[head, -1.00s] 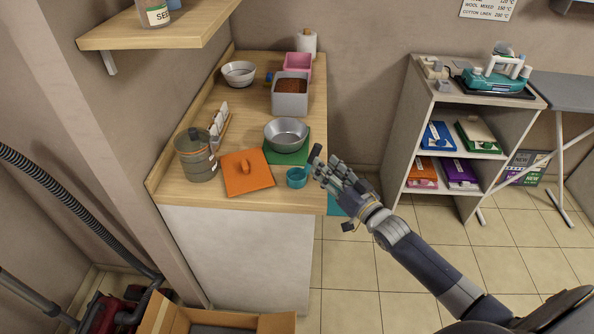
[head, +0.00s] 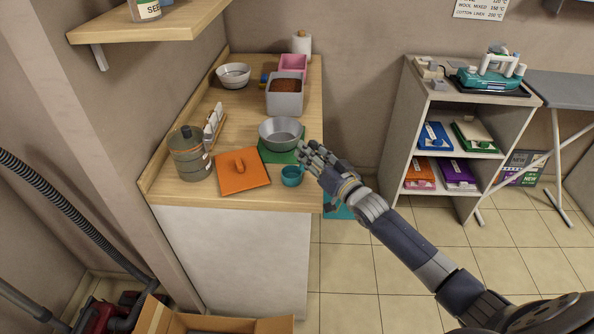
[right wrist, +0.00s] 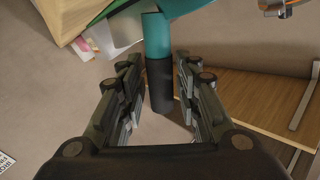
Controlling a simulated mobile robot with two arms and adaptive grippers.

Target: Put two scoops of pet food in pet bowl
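A teal scoop (head: 291,177) stands at the counter's front right. Its dark-gripped handle (right wrist: 160,85) lies between the fingers of my right gripper (right wrist: 160,90) in the right wrist view, with a gap on each side. The right gripper (head: 312,155) is open at the scoop and hides its handle in the head view. A metal bowl (head: 280,134) sits on a green mat (head: 268,158) behind the scoop. A grey bin (head: 284,104) holds brown pet food (head: 285,86) farther back. My left gripper is not in view.
A second metal bowl (head: 233,76) and a pink container (head: 293,65) stand at the back. A shelf (head: 150,22) overhangs the left.

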